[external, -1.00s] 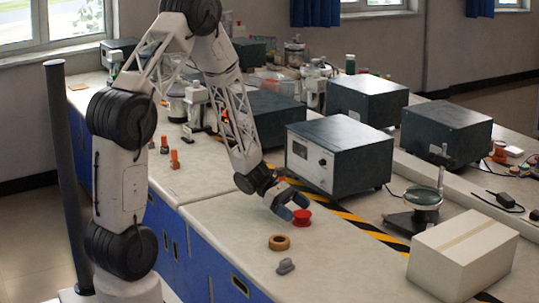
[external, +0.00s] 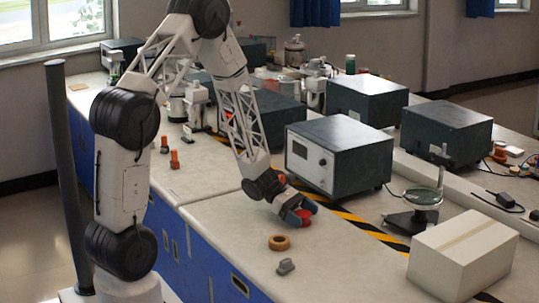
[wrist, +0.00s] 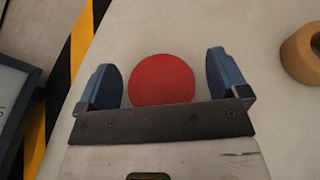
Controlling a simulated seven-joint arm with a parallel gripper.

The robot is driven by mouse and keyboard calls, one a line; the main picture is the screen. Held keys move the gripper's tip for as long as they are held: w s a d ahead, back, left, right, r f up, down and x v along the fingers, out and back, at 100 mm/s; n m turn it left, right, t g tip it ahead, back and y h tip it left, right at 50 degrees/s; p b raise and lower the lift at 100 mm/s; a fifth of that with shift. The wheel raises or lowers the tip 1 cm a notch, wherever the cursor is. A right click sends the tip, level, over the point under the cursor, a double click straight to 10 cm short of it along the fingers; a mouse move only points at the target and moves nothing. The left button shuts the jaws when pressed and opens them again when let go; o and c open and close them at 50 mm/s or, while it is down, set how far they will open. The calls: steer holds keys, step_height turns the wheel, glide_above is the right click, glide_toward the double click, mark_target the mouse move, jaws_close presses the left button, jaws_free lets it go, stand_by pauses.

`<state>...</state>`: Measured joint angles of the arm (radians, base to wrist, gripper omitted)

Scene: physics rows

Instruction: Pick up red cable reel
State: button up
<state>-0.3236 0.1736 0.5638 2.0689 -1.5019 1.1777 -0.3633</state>
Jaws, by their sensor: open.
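The red cable reel (external: 305,217) stands on the pale bench top. In the wrist view its round red top (wrist: 162,79) lies between the two blue fingers, with a gap on each side. My gripper (external: 302,210) is open and down around the reel, and its fingers hide part of it in the external view. In the wrist view my gripper (wrist: 164,80) has its palm edge covering the near side of the reel.
A tan ring (external: 279,242) and a small grey part (external: 286,266) lie close by toward the front. A grey instrument box (external: 339,155) stands behind my gripper. Yellow-black tape (external: 362,226) runs past, and a white carton (external: 463,254) sits at the right.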

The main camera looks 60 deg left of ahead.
steer(key=c, duration=1)
steer(key=shift+r, duration=0.15)
step_height(320, 180, up, 28)
steer(key=shift+f, duration=0.15)
stand_by(0.7)
